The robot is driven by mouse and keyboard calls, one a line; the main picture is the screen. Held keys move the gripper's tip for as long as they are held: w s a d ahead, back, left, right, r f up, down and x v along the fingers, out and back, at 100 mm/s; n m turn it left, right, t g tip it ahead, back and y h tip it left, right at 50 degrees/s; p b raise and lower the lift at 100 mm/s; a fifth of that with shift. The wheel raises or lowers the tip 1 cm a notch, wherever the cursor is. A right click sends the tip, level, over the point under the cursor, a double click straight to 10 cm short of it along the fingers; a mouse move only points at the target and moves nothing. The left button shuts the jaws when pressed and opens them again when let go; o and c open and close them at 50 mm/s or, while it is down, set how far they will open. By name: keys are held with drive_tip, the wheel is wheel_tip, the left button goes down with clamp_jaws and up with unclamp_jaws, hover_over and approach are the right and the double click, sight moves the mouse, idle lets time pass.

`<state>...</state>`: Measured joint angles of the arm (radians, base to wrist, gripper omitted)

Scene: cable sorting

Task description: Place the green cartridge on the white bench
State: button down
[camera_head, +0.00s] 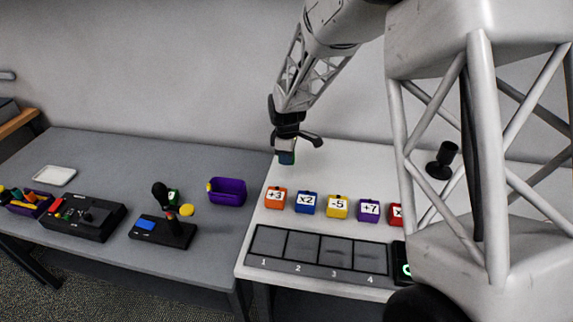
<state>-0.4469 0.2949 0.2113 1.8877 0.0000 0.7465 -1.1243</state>
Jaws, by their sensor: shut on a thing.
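My gripper (287,146) is at the back left of the white bench (350,160), near its left edge. Whether the block touches the bench top, I cannot tell. A green piece with a white label (173,195) shows on the grey table, partly hidden behind the joystick; which of the two is the green cartridge is unclear.
An orange "+3" block (275,198), blue "x2" (306,203), yellow "-5" (338,207), purple "+7" (369,211) and red block (396,215) stand in a row. A numbered slot tray (318,268) lies in front. A purple bin (228,191) and joystick (163,230) are on the grey table (110,150).

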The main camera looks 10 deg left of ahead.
drive_tip(key=shift+f, duration=1.6)
drive_tip(key=shift+f, duration=0.1)
drive_tip(key=c, duration=1.1)
unclamp_jaws()
drive_tip(key=shift+o, duration=0.2)
wheel_tip(320, 180, up, 12)
drive_tip(key=shift+r, duration=0.1)
